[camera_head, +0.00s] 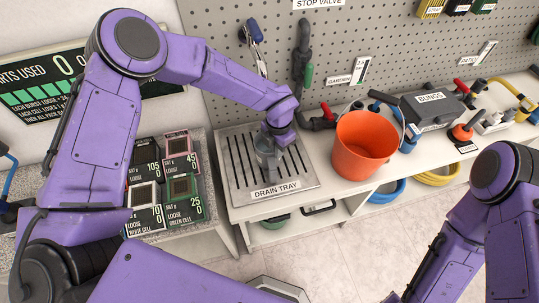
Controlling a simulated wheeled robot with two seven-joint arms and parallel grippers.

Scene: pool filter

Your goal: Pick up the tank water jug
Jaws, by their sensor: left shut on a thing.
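A small grey, see-through jug (266,160) is at the drain tray (240,187), a slatted metal tray with a "DRAIN TRAY" label. My left gripper (268,146) comes down over the jug from above and is shut on it. The gripper's fingers and wrist hide the jug's upper part. I cannot tell whether the jug's base touches the slats. My right arm is at the right, and its gripper is out of view below the picture.
An orange bucket (365,146) stands just right of the tray. Labelled cell boxes (180,187) lie to the left. Behind is a pegboard (350,22) with tools and valves. A "BUNGS" box (432,108) and fittings are farther right. Blue and yellow hoses lie on the lower shelf.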

